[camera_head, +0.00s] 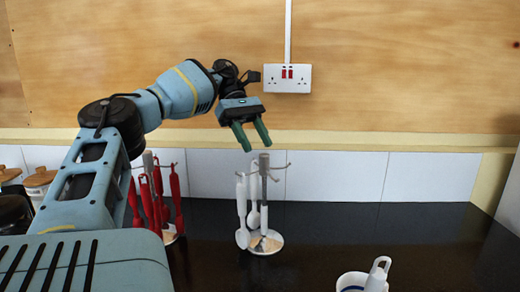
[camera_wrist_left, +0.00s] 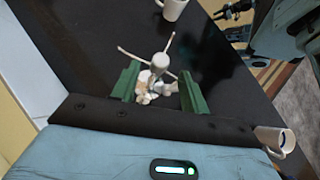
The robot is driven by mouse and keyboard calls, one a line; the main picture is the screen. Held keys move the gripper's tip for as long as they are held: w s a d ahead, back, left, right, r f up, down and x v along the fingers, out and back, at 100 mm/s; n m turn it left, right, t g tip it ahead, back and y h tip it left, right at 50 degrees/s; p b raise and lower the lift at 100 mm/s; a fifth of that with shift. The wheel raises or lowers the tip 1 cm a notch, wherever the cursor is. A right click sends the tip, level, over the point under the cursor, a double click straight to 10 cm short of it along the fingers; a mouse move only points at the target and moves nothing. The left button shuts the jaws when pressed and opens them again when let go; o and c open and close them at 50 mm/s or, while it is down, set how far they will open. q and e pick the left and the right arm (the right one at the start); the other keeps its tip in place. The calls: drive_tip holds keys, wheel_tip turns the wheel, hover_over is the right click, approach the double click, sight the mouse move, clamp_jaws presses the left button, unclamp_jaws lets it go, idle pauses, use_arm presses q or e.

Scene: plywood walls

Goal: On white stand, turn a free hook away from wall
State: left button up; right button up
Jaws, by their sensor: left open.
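The white stand (camera_head: 254,164) is upright on the dark counter near the tiled wall. Thin hooks fan out from its post top. A hook pointing right (camera_head: 280,166) looks bare; several white utensils (camera_head: 242,212) hang at the left and front. My left gripper (camera_head: 258,148) is open and empty, its green fingers pointing down just above the stand top. In the left wrist view the stand (camera_wrist_left: 159,60) shows between the fingers (camera_wrist_left: 157,80), with bare hooks reaching up-left and up-right. Contact is not visible. A dark part at that view's upper right (camera_wrist_left: 233,12) seems to be my right gripper.
A rack of red utensils (camera_head: 157,195) stands left of the white stand, partly behind my left arm. A white mug (camera_head: 350,281) with a white-handled item is at the front right. A socket (camera_head: 287,78) is on the plywood wall.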

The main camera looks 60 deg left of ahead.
use_arm(q)
drive_tip(key=shift+a+r, duration=0.25)
drive_tip(key=shift+r, duration=0.05)
drive_tip(key=shift+c, duration=0.9)
drive_tip(key=shift+a+r, duration=0.15)
drive_tip(key=shift+c, duration=1.2)
drive_tip(key=w+a+r+y+p, duration=0.1)
drive_tip(key=a+r+m+y+p, duration=0.1)
drive_tip(key=y, duration=0.1)
drive_tip(key=shift+w+a+r+g, duration=0.3)
drive_tip(key=shift+w+a+r, duration=0.05)
drive_tip(key=shift+r, duration=0.05)
clamp_jaws()
drive_tip(key=shift+w+a+r+m+g+y+p, duration=0.25)
drive_tip(key=shift+w+r+m+g+y+p, duration=0.1)
drive_tip(key=shift+w+r+m+y+p, duration=0.4)
drive_tip(key=shift+w+a+r+m+g+y+p, duration=0.2)
drive_tip(key=shift+w+r+m+g+y+p, duration=0.2)
drive_tip(key=shift+w+r+y, duration=0.4)
